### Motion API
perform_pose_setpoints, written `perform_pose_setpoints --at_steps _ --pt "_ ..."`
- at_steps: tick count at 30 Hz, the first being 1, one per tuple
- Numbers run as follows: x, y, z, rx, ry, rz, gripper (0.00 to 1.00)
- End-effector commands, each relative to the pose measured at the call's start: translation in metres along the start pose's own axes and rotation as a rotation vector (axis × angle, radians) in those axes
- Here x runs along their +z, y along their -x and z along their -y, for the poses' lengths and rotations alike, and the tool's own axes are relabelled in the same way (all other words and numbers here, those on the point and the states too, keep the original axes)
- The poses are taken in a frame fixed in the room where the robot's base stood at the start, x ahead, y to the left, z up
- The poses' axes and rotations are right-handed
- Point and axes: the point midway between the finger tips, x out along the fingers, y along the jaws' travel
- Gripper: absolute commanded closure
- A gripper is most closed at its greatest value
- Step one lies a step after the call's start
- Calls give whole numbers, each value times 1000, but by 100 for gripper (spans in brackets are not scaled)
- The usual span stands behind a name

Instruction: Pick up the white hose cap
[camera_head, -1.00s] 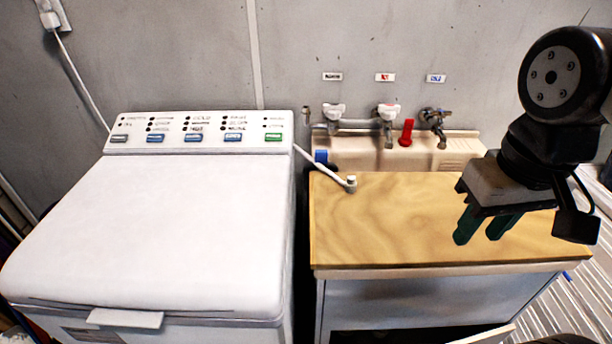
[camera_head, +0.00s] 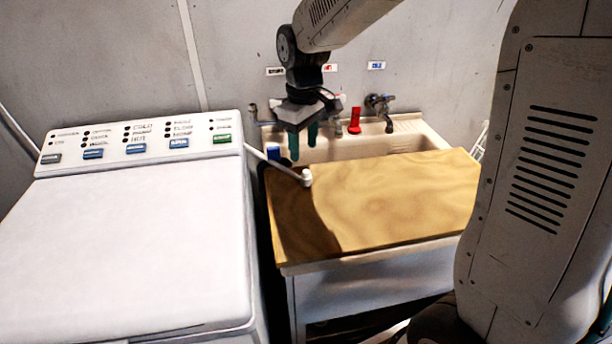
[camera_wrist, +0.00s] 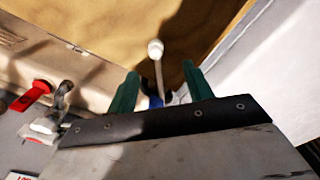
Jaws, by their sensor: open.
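The white hose cap (camera_head: 306,176) is on the end of a white hose (camera_head: 275,161), over the left back part of the wooden board (camera_head: 390,205). The cap also shows in the wrist view (camera_wrist: 155,48), beyond the fingertips and between their lines. My gripper (camera_head: 304,148) is open, with two green fingers pointing down. It is above and slightly behind the cap, apart from it. In the wrist view my gripper (camera_wrist: 160,78) has nothing between its fingertips, though the hose runs back between the fingers.
A white washing machine (camera_head: 140,240) stands at the left. Behind the board is a sink (camera_head: 405,140) with a red tap handle (camera_head: 354,120) and a metal tap (camera_head: 380,108). A blue fitting (camera_head: 273,153) sits near the hose. The board's right part is clear.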

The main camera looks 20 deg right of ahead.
Motion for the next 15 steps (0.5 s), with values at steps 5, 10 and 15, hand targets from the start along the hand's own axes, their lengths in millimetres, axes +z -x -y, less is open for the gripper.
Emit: perform_pose_setpoints --at_steps 5,10,15 --pt "-8 -18 -3 -3 20 6 49" --pt "-6 -37 -4 -3 19 6 49" --pt "0 -60 -7 -4 17 6 49"
